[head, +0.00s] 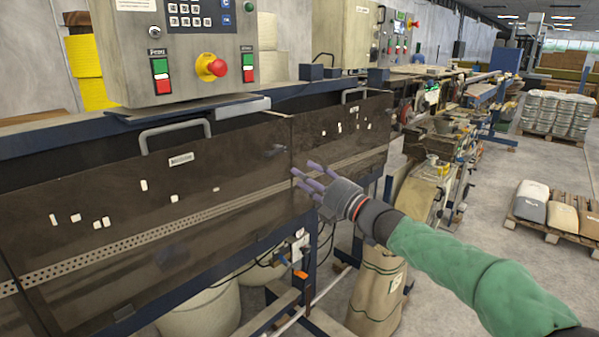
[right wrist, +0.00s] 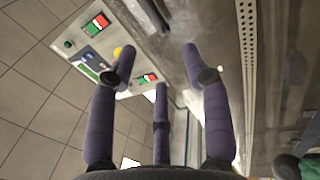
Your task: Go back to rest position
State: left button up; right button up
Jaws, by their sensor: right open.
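My right gripper (head: 312,180) reaches in from the lower right in the head view, on a green-sleeved arm. Its purple fingers are spread open and empty, in front of the dark machine cover (head: 220,195). In the right wrist view the fingers (right wrist: 158,85) also stand apart with nothing between them. I cannot tell whether a fingertip touches the cover. My left gripper is not in view.
A control panel (head: 130,70) with a red emergency button (head: 211,68) stands above the machine. A beige sack (head: 378,290) stands below my right arm. A pallet with bags (head: 560,212) is at the right. Grey floor (head: 490,215) lies open between.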

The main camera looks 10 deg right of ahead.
dwell(0.3)
jog(key=w+a+f+m+g+h, duration=0.15)
jog(key=f+m, duration=0.35)
jog(key=f, duration=0.7)
jog(key=w+f+m+g+h, duration=0.1)
jog(key=w+f+m+h, duration=0.3)
jog(key=f, duration=0.8)
jog(key=s+a+f+m+g, duration=0.15)
jog(key=s+f+m, duration=0.25)
jog(key=f, duration=0.7)
jog(key=s+a+f+m+g, duration=0.15)
jog(key=s+f+m, duration=0.3)
jog(key=f, duration=0.55)
jog(key=s+a+f+m+g, duration=0.1)
jog(key=s+f+m+g, duration=0.2)
jog(key=s+f, duration=0.5)
jog(key=s+a+f+m+g+h, duration=0.1)
jog(key=s+f+m+g, duration=0.2)
jog(key=s+f, duration=0.4)
jog(key=s+a+f+m+g, duration=0.2)
jog(key=s+f+g, duration=0.3)
jog(key=s, duration=1.2)
notch_tip(320, 180, down, 4)
jog(key=shift+s+r+m+h, duration=0.2)
jog(key=shift+s+m+h, duration=0.2)
jog(key=shift+m, duration=0.45)
